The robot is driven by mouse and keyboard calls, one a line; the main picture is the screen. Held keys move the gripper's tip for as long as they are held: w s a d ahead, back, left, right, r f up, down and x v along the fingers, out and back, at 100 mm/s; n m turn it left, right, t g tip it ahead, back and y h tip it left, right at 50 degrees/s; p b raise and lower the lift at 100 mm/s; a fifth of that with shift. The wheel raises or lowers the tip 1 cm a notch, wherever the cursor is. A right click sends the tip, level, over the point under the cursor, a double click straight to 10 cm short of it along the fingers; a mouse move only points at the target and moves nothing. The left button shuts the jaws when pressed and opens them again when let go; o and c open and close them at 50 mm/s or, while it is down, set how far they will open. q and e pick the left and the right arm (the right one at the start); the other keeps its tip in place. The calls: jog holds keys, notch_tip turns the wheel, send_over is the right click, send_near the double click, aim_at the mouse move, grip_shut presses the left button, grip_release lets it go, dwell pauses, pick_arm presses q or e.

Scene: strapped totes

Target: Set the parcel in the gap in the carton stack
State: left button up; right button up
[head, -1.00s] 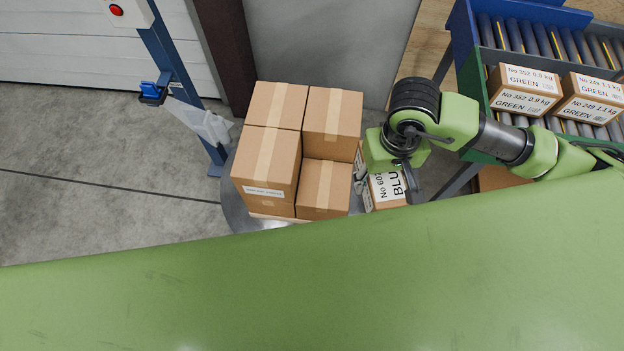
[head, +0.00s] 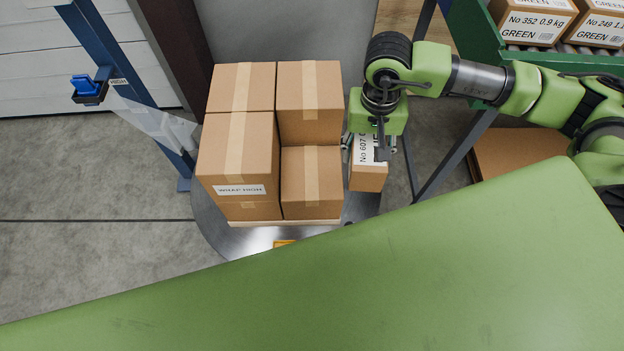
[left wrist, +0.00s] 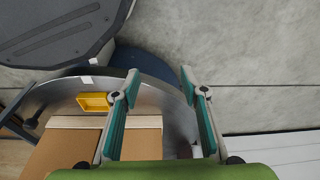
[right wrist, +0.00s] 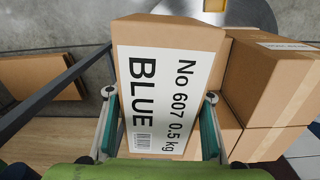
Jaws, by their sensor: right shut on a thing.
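The parcel, a brown box with a white label "No 607 0.5 kg BLUE" (right wrist: 165,45), is held between the fingers of my right gripper (right wrist: 160,95). In the head view the parcel (head: 368,180) hangs just right of the carton stack (head: 238,150), partly hidden by the right gripper (head: 372,150). The front right carton (head: 311,180) is lower than the other three columns, leaving a gap above it. Whether the parcel touches the stack I cannot tell. My left gripper (left wrist: 160,74) is open and empty in the left wrist view, over the turntable's edge; the head view does not show it.
The stack stands on a round metal turntable (head: 215,225). A blue post (head: 120,80) with film rises at the left. A green-sided roller conveyor (head: 480,60) with GREEN-labelled boxes stands at the right. A flat brown carton (head: 515,155) lies below it.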

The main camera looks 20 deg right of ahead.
jog(key=w+d+f+m+b, duration=0.3)
jog(key=f+b, duration=0.4)
jog(key=b, duration=0.4)
send_over(312, 172)
jog(key=d, duration=0.1)
jog(key=f, duration=0.9)
jog(key=shift+s+f, duration=0.25)
jog(key=shift+s, duration=0.1)
jog(key=shift+w+a+f, duration=0.2)
jog(key=shift+a+f, duration=0.1)
jog(key=shift+f, duration=0.1)
jog(key=f, duration=0.3)
jog(key=shift+w+a+f+b, duration=0.15)
jog(key=shift+a+b, duration=0.05)
jog(key=shift+b, duration=0.2)
jog(key=shift+f, duration=0.15)
pick_arm(q)
notch_tip(312, 172, up, 12)
jog(key=w+t, duration=0.1)
jog(key=w, duration=0.1)
jog(key=shift+r, duration=0.15)
jog(key=shift+w, duration=0.1)
